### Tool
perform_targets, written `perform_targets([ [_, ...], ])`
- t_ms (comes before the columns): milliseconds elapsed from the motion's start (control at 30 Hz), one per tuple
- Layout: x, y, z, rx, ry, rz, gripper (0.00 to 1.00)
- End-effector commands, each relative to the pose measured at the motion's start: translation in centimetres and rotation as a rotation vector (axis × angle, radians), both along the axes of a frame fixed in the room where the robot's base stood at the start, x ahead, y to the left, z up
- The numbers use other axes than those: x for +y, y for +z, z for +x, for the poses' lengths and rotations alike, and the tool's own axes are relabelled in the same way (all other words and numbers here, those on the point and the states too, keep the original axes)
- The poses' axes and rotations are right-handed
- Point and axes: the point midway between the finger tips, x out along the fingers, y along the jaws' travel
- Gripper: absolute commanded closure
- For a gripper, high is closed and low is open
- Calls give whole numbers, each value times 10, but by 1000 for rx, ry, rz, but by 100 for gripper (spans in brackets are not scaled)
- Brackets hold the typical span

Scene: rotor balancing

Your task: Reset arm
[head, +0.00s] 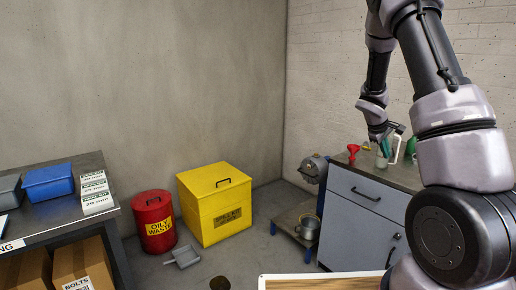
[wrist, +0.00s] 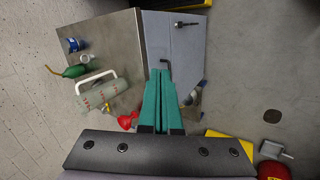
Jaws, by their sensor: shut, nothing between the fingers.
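My gripper (head: 386,148) hangs over the front part of the grey cabinet's worktop (head: 403,178), near the red funnel (head: 352,151) and a white-handled container (head: 394,149). In the wrist view its two teal fingers (wrist: 161,76) lie side by side, shut and empty. The cabinet's blue-grey front with its dark handles shows beyond the fingertips. My arm comes down from the top of the head view and bends toward the worktop.
Also on the worktop are a green bulb-shaped can (wrist: 77,71) and a blue-marked jar (wrist: 74,44). A metal pot (head: 308,228) stands on a low step left of the cabinet. A yellow spill-kit box (head: 215,205) and red oily-waste can (head: 154,222) stand on the floor.

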Motion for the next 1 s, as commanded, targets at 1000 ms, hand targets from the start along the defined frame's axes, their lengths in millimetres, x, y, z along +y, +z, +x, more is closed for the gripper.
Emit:
perform_targets([
  [1000,212,246,-294,-451,-563,935,100],
])
